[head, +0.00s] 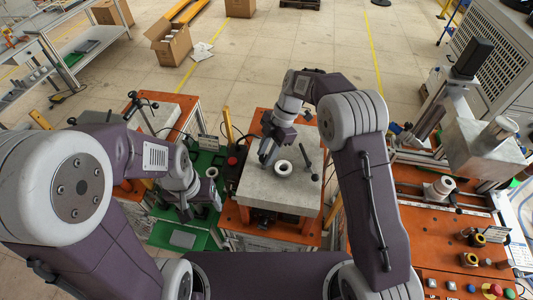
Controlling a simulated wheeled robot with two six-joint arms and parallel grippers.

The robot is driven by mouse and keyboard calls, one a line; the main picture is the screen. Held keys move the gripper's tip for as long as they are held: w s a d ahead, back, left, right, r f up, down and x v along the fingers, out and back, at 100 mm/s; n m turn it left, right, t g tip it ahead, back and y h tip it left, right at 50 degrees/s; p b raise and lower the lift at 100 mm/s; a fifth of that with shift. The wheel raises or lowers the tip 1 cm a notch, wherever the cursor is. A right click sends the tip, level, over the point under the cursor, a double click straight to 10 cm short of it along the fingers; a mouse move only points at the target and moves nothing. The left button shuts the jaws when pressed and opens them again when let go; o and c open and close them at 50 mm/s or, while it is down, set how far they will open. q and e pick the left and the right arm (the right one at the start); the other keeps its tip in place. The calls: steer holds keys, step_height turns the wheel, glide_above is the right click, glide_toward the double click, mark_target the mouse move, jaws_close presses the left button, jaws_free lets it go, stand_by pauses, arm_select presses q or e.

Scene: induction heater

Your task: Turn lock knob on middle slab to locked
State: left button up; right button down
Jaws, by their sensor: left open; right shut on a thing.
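The middle slab (285,192) is a grey block on an orange stand, with a white ring (283,168) on its top. A black knob with a bar handle (308,161) stands to the right of the ring. My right gripper (267,157) reaches down at the left of the ring and is shut on a dark part there, which looks like the lock knob. The fingers hide most of it, so its turn angle cannot be told. My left gripper (186,212) is open and empty, over the green area left of the slab.
Another grey slab with black handles (140,101) stands on an orange stand at the left. An orange machine (415,222) with buttons and a grey block (483,150) stand at the right. Cardboard boxes (168,43) lie on the floor behind, where the floor is mostly clear.

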steer(key=m+t+b, duration=0.1)
steer(key=m+b, duration=0.1)
steer(key=m+t+b, duration=0.1)
steer(key=m+b, duration=0.1)
steer(key=b, duration=0.1)
steer(key=shift+s+f+m+y, duration=0.2)
steer(key=shift+m+y, duration=0.1)
steer(key=shift+m, duration=0.1)
steer(key=m+t+b, duration=0.1)
steer(key=m+b, duration=0.1)
steer(key=shift+m+b, duration=0.3)
steer(key=shift+s+r+m+t+b, duration=0.15)
steer(key=shift+m+t+b, duration=0.25)
steer(key=shift+m, duration=0.5)
steer(key=shift+r+m+t+b, duration=0.1)
steer(key=shift+m+t+b, duration=0.25)
steer(key=shift+m, duration=0.55)
steer(key=shift+s+m+t+h, duration=0.1)
steer(key=shift+m+t+h, duration=0.25)
steer(key=shift+m, duration=0.55)
steer(key=shift+s+a+r+m+t+h+p, duration=0.1)
steer(key=shift+m+t+h+p, duration=0.2)
steer(key=shift+m, duration=0.8)
steer(key=shift+a+m+t+h+p, duration=0.1)
steer(key=shift+m+t+h+p, duration=0.2)
steer(key=shift+m, duration=0.8)
steer(key=c, duration=1.1)
jaws_free()
